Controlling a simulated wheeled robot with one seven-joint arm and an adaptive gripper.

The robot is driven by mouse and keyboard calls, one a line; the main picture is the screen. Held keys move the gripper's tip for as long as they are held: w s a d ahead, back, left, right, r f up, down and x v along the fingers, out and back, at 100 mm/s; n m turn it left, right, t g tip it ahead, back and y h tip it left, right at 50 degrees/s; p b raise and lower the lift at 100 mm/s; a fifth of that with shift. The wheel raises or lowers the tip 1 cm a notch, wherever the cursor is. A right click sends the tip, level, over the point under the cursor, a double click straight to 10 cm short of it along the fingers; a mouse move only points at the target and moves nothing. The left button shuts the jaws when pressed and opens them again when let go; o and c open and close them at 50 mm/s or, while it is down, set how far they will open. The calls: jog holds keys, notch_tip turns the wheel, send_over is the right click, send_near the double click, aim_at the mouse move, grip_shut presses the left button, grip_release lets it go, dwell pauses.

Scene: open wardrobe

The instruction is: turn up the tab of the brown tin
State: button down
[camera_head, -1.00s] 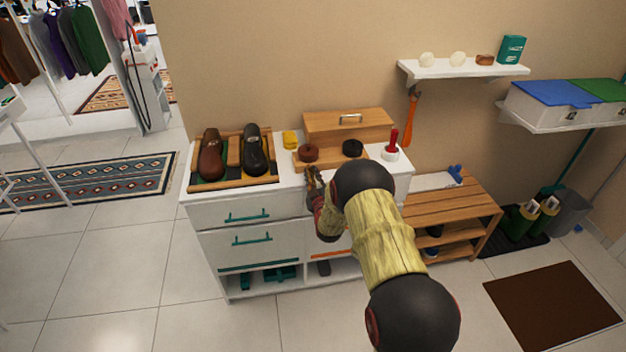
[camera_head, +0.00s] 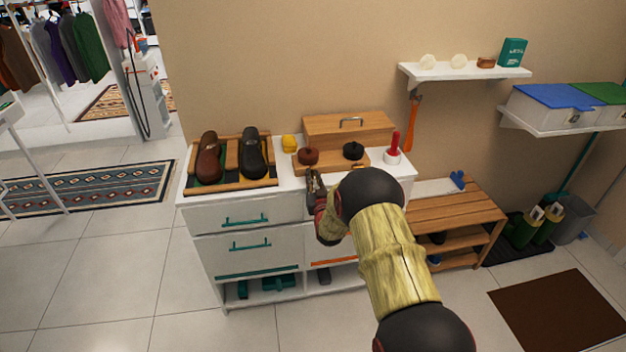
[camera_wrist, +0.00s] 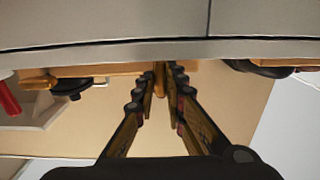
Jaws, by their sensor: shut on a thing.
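The brown tin (camera_head: 308,157) sits on the left of a wooden stand on the white cabinet top. The black tin (camera_head: 353,151) sits to its right; it also shows at the left of the wrist view (camera_wrist: 72,86). My gripper (camera_head: 313,176) is just in front of the brown tin at the cabinet's front edge. In the wrist view my gripper (camera_wrist: 160,80) has its fingers drawn close around a small brown piece, which looks like the tin's tab (camera_wrist: 160,78). The fingers hide most of the tin there, and the tab's angle is unclear.
A wooden box (camera_head: 348,130) with a handle stands behind the tins. A red-handled brush (camera_head: 395,144) is to the right, a yellow block (camera_head: 289,143) to the left. A shoe tray (camera_head: 235,184) fills the cabinet's left. The cabinet edge (camera_wrist: 250,48) crosses the wrist view.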

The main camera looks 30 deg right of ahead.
jog(key=shift+f, duration=0.2)
dwell(0.3)
jog(key=c, duration=2.1)
grip_release()
jog(key=shift+r, duration=0.1)
jog(key=v, duration=1.2)
